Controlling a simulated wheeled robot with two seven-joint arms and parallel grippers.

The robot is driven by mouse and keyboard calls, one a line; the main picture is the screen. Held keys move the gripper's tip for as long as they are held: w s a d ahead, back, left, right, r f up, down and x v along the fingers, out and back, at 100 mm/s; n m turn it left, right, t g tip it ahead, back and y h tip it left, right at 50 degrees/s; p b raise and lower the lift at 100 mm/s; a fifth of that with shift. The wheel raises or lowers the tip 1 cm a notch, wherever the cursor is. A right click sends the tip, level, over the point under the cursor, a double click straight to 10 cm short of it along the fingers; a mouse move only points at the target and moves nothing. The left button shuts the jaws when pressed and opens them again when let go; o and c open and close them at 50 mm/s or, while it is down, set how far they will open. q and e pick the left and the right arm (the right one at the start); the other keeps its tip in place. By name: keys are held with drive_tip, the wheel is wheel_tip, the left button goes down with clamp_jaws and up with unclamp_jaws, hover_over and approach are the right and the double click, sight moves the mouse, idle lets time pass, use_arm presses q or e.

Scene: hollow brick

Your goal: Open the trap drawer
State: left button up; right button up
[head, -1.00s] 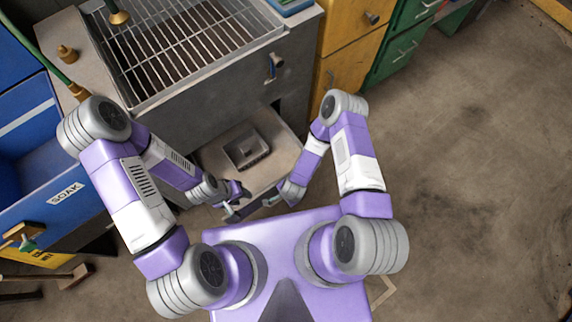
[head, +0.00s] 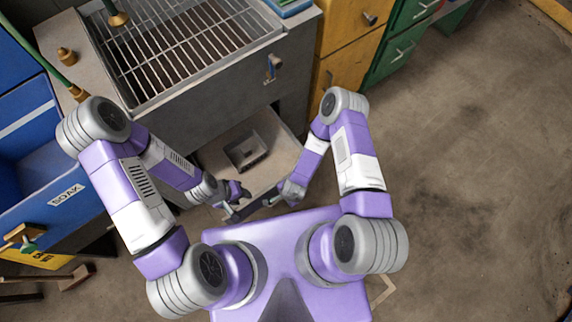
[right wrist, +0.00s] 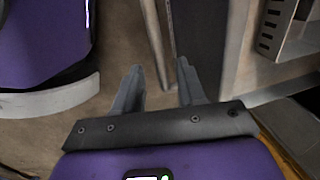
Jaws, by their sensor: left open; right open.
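The trap drawer (head: 214,160) stands pulled out below the grated basin in the head view, with a small grey metal box (head: 247,150) inside. The box, with a slotted side, also shows in the right wrist view (right wrist: 286,32). My left gripper (head: 232,207) is open at the left end of the drawer's front. My right gripper (head: 279,199) is at the front's right part, its tips partly hidden. In the right wrist view it is open (right wrist: 160,78), with a narrow pale bar between its fingers, beside the dark drawer front (right wrist: 200,40). I cannot tell whether they touch.
The wire grate (head: 185,45) covers the basin above the drawer. Yellow (head: 345,40) and green (head: 400,45) cabinets stand at back right. My purple base is close in front of the drawer; the floor (head: 470,190) at right is clear.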

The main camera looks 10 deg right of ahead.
wheel_tip(320, 180, up, 6)
drive_tip(key=s+p, duration=0.1)
drive_tip(key=shift+d+p, duration=0.25)
drive_tip(key=shift+p, duration=0.15)
drive_tip(key=d+r+n+g+y, duration=0.1)
drive_tip(key=d+r+n+y, duration=0.2)
drive_tip(key=r+n, duration=0.7)
drive_tip(key=shift+s+r, duration=0.3)
drive_tip(key=shift+r, duration=0.05)
